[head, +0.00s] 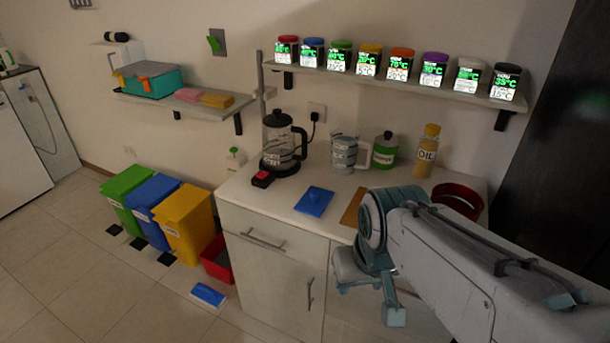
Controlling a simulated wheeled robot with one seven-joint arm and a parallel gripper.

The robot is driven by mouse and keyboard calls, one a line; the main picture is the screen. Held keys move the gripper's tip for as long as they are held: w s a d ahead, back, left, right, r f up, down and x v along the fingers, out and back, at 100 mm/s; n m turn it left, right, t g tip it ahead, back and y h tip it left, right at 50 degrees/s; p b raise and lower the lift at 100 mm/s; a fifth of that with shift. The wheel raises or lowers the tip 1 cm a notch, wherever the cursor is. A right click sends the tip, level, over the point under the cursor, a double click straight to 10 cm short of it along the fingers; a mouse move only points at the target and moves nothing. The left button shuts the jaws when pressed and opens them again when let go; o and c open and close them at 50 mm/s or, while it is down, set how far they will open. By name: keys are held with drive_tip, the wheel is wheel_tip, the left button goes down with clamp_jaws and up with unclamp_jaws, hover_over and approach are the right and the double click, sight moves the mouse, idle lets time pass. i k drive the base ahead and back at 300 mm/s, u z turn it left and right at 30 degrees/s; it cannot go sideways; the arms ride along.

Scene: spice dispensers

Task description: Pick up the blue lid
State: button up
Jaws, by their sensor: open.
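A blue lid (313,42) tops the second jar from the left on the upper wall shelf. A flat blue piece (314,201) lies on the counter, with a small raised part on top; I cannot tell if it is a lid. Another flat blue piece (207,294) lies on the floor in front of the cabinet. My gripper (370,287) is open at the front edge of the counter, to the right of and nearer than the counter's blue piece. I see nothing between its fingers.
A brown board (353,208) lies right of the blue piece. Coloured bins (183,219) stand left.

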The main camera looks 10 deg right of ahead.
sight(315, 200)
drive_tip(key=u, duration=0.45)
drive_tip(key=k, duration=0.5)
drive_tip(key=u, duration=1)
drive_tip(key=k, duration=0.8)
drive_tip(key=u, duration=0.35)
drive_tip(key=i, duration=1.2)
drive_tip(key=z, duration=1.15)
drive_tip(key=i, duration=0.9)
drive_tip(key=z, duration=1.3)
drive_tip(key=i, duration=0.35)
drive_tip(key=z, duration=0.4)
